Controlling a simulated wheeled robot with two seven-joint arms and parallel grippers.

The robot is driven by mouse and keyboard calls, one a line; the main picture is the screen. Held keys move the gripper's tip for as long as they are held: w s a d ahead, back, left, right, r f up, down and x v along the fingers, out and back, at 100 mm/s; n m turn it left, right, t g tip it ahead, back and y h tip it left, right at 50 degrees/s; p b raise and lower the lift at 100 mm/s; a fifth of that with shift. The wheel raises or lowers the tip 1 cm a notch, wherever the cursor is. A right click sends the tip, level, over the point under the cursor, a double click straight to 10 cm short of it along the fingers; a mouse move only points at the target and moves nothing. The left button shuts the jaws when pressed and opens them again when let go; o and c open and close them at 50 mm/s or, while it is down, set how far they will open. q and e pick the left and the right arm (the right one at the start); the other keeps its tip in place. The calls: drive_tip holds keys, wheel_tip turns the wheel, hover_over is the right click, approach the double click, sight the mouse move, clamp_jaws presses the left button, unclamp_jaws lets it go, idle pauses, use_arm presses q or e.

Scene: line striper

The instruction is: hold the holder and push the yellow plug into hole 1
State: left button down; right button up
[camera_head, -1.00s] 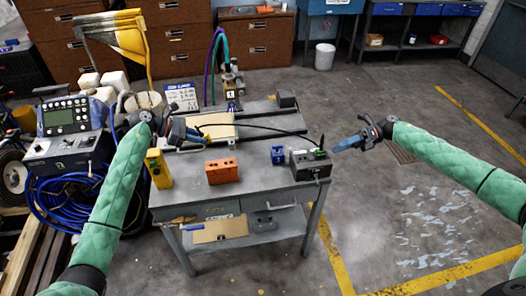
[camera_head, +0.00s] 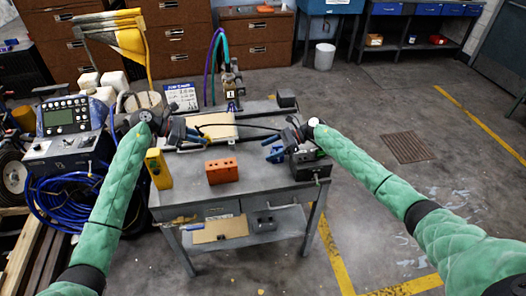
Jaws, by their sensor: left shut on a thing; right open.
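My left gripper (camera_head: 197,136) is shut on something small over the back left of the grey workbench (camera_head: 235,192). A black cable (camera_head: 240,125) runs from near this gripper to the right. An orange block with holes (camera_head: 222,171) stands at the bench's middle front. I cannot tell which hole is 1.
A yellow block (camera_head: 158,169) stands upright at the bench's left edge. A tan board (camera_head: 217,132) lies near its back. A control panel (camera_head: 66,116) and coiled blue hose (camera_head: 62,205) are to the left. Floor to the right is open.

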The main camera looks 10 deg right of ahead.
drive_tip(key=w+a+f+n, duration=0.1)
drive_tip(key=a+f, duration=0.1)
drive_tip(key=a, duration=0.1)
approach(225, 170)
drive_tip(key=a+f, duration=0.1)
drive_tip(key=w+a+f, duration=0.1)
drive_tip(key=a, duration=0.1)
drive_tip(key=w+a+f, duration=0.1)
drive_tip(key=shift+w+a+f, duration=0.15)
drive_tip(key=shift+w+a, duration=0.1)
drive_tip(key=shift+a, duration=0.05)
drive_tip(key=c, duration=1.4)
use_arm(q)
drive_tip(key=shift+w+r+y, duration=0.35)
drive_tip(key=shift+r+y, duration=0.15)
drive_tip(key=shift+r, duration=0.3)
drive_tip(key=shift+d, duration=0.35)
drive_tip(key=shift+y, duration=0.9)
drive_tip(key=f, duration=0.1)
drive_tip(key=d+f, duration=0.1)
drive_tip(key=s+f, duration=0.1)
drive_tip(key=f, duration=0.1)
drive_tip(key=shift+d, duration=0.25)
drive_tip(key=shift+w+a+f+y, duration=0.1)
drive_tip(key=shift+a+f+y, duration=0.1)
drive_tip(key=shift+a+y, duration=0.15)
drive_tip(key=shift+d+f+y, duration=0.1)
drive_tip(key=shift+y, duration=0.15)
